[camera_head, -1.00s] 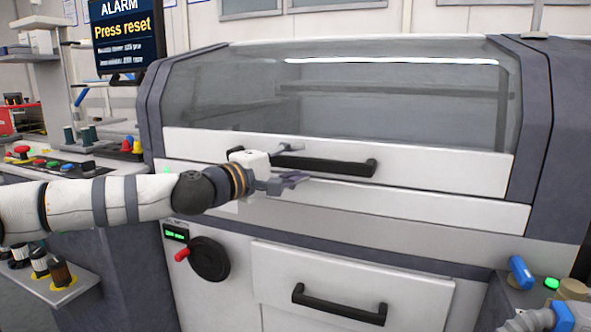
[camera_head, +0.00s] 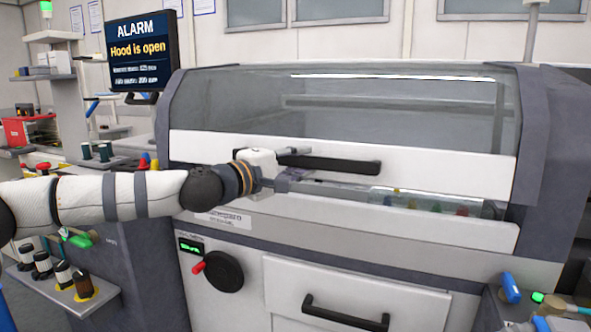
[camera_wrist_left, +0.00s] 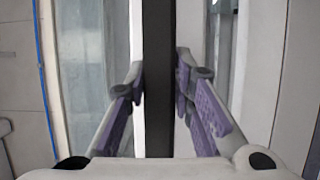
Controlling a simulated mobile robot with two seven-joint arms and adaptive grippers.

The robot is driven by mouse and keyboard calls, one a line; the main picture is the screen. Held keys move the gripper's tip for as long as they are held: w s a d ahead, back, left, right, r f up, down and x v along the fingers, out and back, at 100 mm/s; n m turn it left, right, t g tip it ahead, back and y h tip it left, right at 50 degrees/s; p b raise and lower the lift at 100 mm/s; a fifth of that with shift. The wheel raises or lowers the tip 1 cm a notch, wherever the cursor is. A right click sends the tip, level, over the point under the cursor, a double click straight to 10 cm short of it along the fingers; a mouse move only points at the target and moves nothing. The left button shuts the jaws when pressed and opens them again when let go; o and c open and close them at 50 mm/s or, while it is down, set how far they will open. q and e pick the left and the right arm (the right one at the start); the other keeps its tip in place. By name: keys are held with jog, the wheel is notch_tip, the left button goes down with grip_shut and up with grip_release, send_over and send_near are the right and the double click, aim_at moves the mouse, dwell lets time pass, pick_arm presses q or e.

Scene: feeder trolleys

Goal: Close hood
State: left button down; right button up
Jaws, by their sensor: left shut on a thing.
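The machine hood (camera_head: 440,176) has a clear window and a white front panel. It stands slightly raised, with a gap under its lower edge through which small coloured items show. A black bar handle (camera_head: 345,165) runs across the panel. My left gripper (camera_head: 289,167) is at the handle's left end. In the left wrist view, my left gripper (camera_wrist_left: 160,85) has its purple-padded fingers on both sides of the black handle (camera_wrist_left: 158,120) and is shut on it. My right gripper is not in view.
A screen (camera_head: 142,48) at upper left reads "ALARM Hood is open". A drawer with a black handle (camera_head: 345,313) and a round black knob (camera_head: 224,272) are below the hood. A side shelf with bottles (camera_head: 62,275) stands at lower left.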

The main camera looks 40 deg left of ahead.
pick_arm(q)
jog(key=shift+s+d+r, duration=0.1)
jog(key=shift+s+r, duration=0.25)
jog(key=shift+r, duration=0.4)
jog(key=shift+w+f, duration=0.25)
jog(key=shift+f, duration=0.25)
jog(key=c, duration=1.4)
grip_release()
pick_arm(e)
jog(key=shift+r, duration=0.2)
pick_arm(q)
jog(key=shift+s+a+r, duration=0.1)
jog(key=shift+s+a, duration=0.1)
jog(key=shift+s, duration=0.15)
jog(key=s+a, duration=0.1)
jog(key=s, duration=1)
jog(key=shift+a, duration=0.35)
jog(key=shift+s, duration=0.1)
